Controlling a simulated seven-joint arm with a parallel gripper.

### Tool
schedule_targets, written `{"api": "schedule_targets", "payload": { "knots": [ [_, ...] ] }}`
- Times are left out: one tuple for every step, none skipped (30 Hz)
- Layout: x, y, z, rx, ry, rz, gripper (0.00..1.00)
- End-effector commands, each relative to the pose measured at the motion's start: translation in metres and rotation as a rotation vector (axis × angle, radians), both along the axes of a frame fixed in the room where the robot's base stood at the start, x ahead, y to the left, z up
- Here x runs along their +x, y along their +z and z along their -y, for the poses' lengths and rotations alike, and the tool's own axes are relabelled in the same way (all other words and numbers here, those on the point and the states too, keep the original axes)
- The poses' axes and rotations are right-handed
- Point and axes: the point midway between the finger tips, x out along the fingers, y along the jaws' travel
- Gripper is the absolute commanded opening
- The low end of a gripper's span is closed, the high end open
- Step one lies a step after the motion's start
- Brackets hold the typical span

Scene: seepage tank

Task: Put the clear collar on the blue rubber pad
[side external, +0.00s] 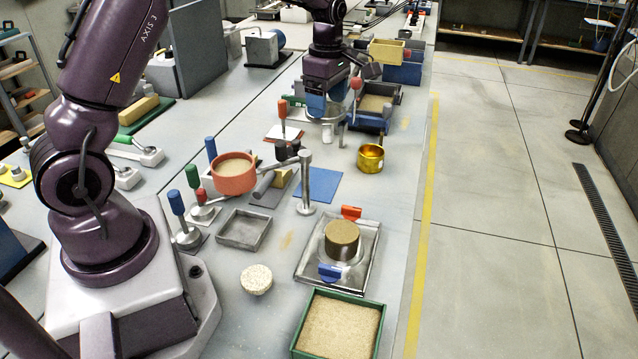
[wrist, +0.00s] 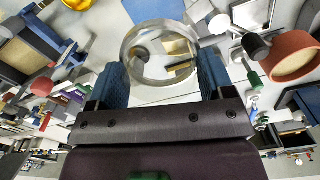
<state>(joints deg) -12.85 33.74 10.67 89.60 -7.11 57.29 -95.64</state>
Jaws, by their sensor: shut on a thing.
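The clear collar (side external: 326,116) is a see-through ring held below my gripper (side external: 318,104), above the bench at the back. In the wrist view the collar (wrist: 160,52) sits between the blue fingers of my gripper (wrist: 160,72), which is shut on its sides. The blue rubber pad (side external: 326,183) lies flat on the bench, nearer the side camera than my gripper. The pad's top looks bare. A metal post hides part of its left side. My gripper is apart from the pad, on its far side.
The metal post (side external: 306,188) with its side arm and an orange-red cup (side external: 234,172) stand left of the pad. A gold pot (side external: 370,157) stands right of it. A metal tray (side external: 366,262) with a brown cylinder (side external: 342,238) lies in front. Handled tools crowd the left.

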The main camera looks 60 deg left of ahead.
Motion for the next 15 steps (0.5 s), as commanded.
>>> {"api": "schedule_targets", "payload": {
  "knots": [
    [0.000,-0.001,-0.012,0.000,0.019,0.000,0.49],
    [0.001,-0.001,-0.018,0.001,0.028,-0.001,0.49],
    [0.000,-0.001,-0.025,0.001,0.039,-0.001,0.49],
    [0.000,-0.001,-0.030,0.001,0.046,-0.001,0.49],
    [0.000,-0.003,-0.033,0.000,0.051,-0.001,0.49],
    [0.000,-0.013,-0.030,-0.002,0.046,-0.005,0.49],
    [0.000,-0.018,-0.030,-0.001,0.046,-0.004,0.49],
    [0.000,-0.023,-0.030,-0.002,0.046,-0.005,0.49],
    [0.000,-0.030,-0.030,-0.002,0.046,-0.005,0.49],
    [0.000,-0.035,-0.029,-0.002,0.046,-0.005,0.49],
    [0.000,-0.040,-0.029,-0.001,0.045,-0.004,0.49],
    [0.000,-0.046,-0.029,-0.001,0.045,-0.004,0.49],
    [0.000,-0.049,-0.029,0.000,0.045,-0.002,0.49],
    [0.000,-0.055,-0.029,-0.001,0.045,-0.003,0.49],
    [0.000,-0.060,-0.029,-0.001,0.045,-0.003,0.49]
  ]
}}
